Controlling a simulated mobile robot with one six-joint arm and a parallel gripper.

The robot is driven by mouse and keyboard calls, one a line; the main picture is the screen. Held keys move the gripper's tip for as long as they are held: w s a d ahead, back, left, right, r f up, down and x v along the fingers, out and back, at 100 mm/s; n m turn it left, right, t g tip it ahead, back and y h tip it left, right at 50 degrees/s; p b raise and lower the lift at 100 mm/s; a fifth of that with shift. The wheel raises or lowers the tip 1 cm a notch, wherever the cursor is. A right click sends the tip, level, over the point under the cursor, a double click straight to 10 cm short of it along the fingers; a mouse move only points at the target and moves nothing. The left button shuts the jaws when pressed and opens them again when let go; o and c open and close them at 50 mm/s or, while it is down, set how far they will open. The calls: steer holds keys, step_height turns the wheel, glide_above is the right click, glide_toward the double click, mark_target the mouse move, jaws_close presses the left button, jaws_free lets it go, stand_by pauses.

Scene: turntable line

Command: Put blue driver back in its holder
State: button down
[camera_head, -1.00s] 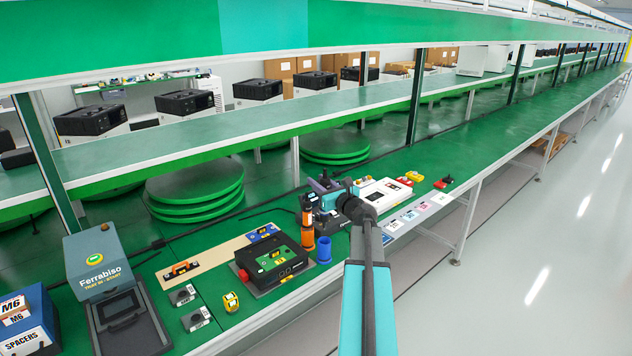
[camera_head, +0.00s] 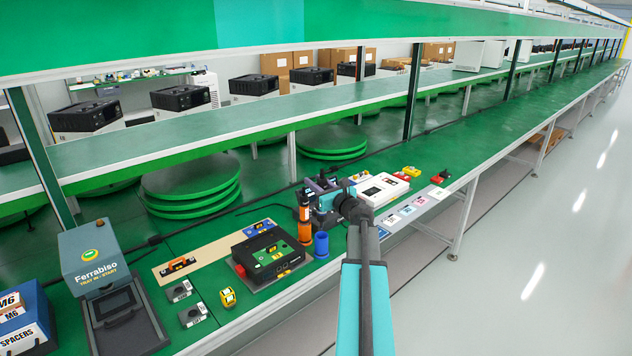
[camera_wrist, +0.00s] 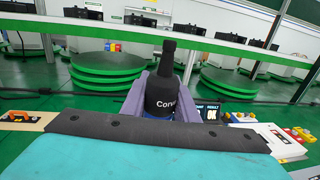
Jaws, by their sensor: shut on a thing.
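My gripper (camera_head: 318,197) is above the bench, behind and beside the blue cup-shaped holder, partly hidden by my own wrist. In the wrist view its purple fingers (camera_wrist: 163,103) are shut on the blue driver (camera_wrist: 160,97), a dark bottle-shaped body with white lettering and a little blue at its lower end. The driver's lower part is hidden behind my wrist. The blue holder (camera_head: 321,245) stands upright on the bench, apart from the driver, and looks empty. Left of it an orange driver (camera_head: 304,213) stands in an orange holder (camera_head: 305,236).
A black fixture box (camera_head: 272,258) with a green top sits left of the holders. A white device (camera_head: 382,190) and coloured cards (camera_head: 405,210) lie to the right. A yellow tape measure (camera_head: 228,297) is near the front edge. Green turntables (camera_head: 190,190) stand behind.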

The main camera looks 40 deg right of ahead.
steer(key=shift+f+b, duration=0.65)
stand_by(0.9)
steer(key=shift+f+b, duration=1.85)
steer(key=shift+f, duration=0.05)
steer(key=shift+f+b, duration=0.75)
steer(key=shift+b, duration=0.05)
steer(key=shift+f+b, duration=2)
steer(key=shift+f, duration=0.15)
stand_by(0.3)
steer(key=c, duration=1.3)
jaws_free()
steer(key=shift+s, duration=0.15)
